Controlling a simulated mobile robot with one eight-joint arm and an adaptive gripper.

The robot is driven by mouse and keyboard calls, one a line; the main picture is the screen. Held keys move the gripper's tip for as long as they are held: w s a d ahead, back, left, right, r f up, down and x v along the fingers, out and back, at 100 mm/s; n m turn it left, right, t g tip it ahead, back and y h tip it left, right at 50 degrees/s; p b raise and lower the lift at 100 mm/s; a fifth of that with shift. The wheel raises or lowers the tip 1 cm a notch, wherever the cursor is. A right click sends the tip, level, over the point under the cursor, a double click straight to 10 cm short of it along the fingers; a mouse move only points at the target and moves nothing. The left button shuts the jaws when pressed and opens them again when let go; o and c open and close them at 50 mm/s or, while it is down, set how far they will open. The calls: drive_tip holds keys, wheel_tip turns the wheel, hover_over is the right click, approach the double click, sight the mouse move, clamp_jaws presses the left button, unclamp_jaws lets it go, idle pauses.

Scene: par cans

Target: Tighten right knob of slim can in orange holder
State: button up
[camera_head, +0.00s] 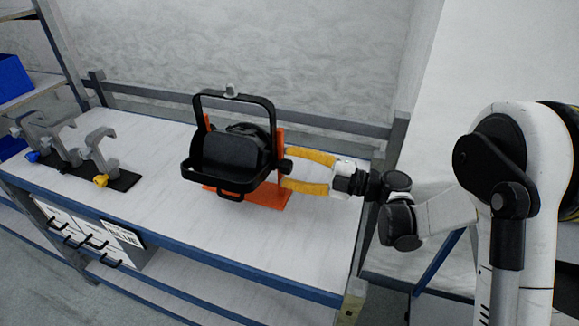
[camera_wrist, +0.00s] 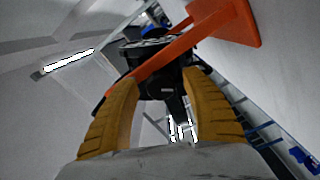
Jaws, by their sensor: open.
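The slim can (camera_head: 232,150) is black and sits in the orange holder (camera_head: 281,150) on the workbench, with a black yoke frame around it. Its right knob (camera_head: 286,167) is a small black knob on the outer side of the holder's right upright. My gripper (camera_head: 290,169) is open, with its two yellow fingers reaching from the right, one above and one below the knob. In the wrist view, the fingers (camera_wrist: 164,92) stand on either side of the dark knob and the orange holder upright (camera_wrist: 150,68) crosses behind them. I cannot tell whether the fingers touch the knob.
The white workbench (camera_head: 160,215) has a blue front edge. Grey clamps (camera_head: 100,150) with blue and yellow knobs stand on a black base at the left. A blue bin (camera_head: 12,78) is on a shelf at far left. Drawers (camera_head: 85,235) hang below. Bare bench lies in front of the holder.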

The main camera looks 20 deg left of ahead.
drive_tip(key=s+d, duration=0.1)
drive_tip(key=d, duration=1.1)
